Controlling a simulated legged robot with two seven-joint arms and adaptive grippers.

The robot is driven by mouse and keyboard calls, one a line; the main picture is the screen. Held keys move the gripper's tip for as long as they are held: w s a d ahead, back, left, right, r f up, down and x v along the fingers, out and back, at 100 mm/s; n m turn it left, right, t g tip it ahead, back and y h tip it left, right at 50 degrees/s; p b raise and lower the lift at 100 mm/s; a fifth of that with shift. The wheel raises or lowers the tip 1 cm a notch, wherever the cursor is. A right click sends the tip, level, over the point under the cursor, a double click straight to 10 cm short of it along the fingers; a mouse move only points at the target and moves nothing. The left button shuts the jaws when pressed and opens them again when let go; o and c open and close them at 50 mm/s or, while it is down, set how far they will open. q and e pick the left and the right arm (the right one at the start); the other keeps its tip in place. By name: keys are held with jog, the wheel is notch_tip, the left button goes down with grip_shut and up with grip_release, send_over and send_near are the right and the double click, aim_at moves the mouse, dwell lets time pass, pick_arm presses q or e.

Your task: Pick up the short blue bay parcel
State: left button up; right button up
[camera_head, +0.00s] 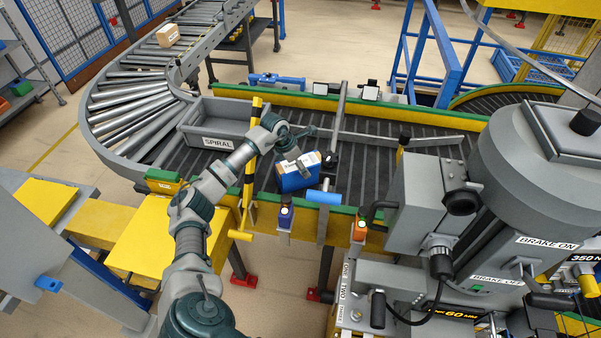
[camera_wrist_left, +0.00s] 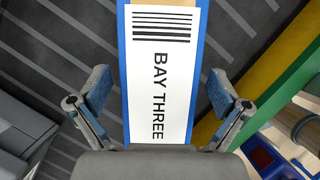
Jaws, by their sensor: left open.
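The short blue parcel (camera_head: 292,181) stands on the dark slatted conveyor belt, with a white label on its top. In the left wrist view the blue parcel (camera_wrist_left: 125,60) fills the middle, and its label reads BAY THREE. My right gripper is not in view.
A grey SPIRAL tray (camera_head: 212,141) stands left of the parcel. A grey bar (camera_head: 338,115) crosses the belt just right of it. A blue cylinder (camera_head: 323,196) and the green-topped yellow rail (camera_head: 340,211) lie on the near side. Large grey machinery (camera_head: 530,170) stands at right.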

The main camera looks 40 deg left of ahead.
pick_arm(q)
jog(key=shift+a+f, duration=0.1)
jog(key=shift+f, duration=0.2)
jog(key=shift+r, duration=0.1)
jog(key=c, duration=1.7)
